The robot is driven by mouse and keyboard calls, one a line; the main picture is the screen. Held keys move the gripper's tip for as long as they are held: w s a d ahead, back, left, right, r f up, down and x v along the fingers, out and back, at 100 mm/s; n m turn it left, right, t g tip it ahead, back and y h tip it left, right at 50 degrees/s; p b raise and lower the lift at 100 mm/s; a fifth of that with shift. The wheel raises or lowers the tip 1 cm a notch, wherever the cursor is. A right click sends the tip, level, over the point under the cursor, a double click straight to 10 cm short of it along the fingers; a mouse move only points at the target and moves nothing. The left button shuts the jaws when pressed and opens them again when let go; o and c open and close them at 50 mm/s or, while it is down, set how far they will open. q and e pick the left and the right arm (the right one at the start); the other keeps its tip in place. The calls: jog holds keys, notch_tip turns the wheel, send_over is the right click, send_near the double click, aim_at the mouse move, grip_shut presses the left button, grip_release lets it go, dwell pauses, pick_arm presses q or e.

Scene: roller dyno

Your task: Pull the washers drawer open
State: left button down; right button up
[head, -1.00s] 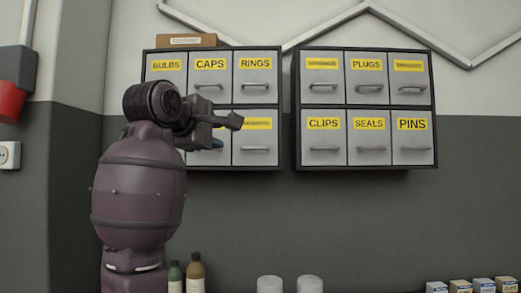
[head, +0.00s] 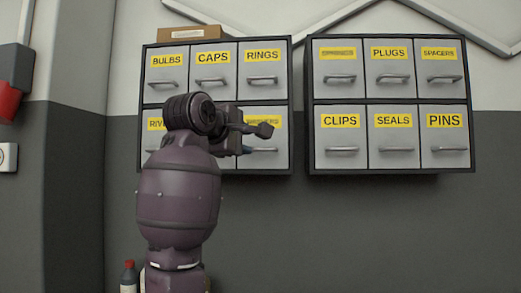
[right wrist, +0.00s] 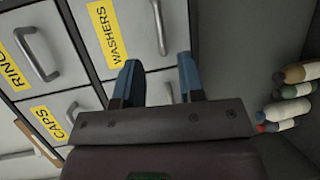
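The washers drawer (head: 280,137) is the bottom right drawer of the left cabinet and looks shut. In the head view my right gripper covers part of its yellow label; its metal handle (head: 263,150) shows below. The right wrist view shows the WASHERS label (right wrist: 105,32) and the handle (right wrist: 158,27) clearly. My right gripper (right wrist: 159,82) is open, with two blue fingers apart and nothing visibly gripped. It is in front of the cabinet's lower row, with the washers handle beyond the fingertips in the wrist view. My left gripper is not in view.
The left cabinet also has BULBS, CAPS and RINGS (head: 262,70) drawers. A second cabinet (head: 390,105) hangs to its right across a narrow gap. A cardboard box (head: 190,32) sits on top. Several bottles (right wrist: 292,95) stand at the right of the wrist view.

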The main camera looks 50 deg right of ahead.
aim_at(260, 149)
jog(key=x, duration=0.8)
jog(key=shift+d+f, duration=0.1)
jog(key=shift+d, duration=0.05)
grip_shut()
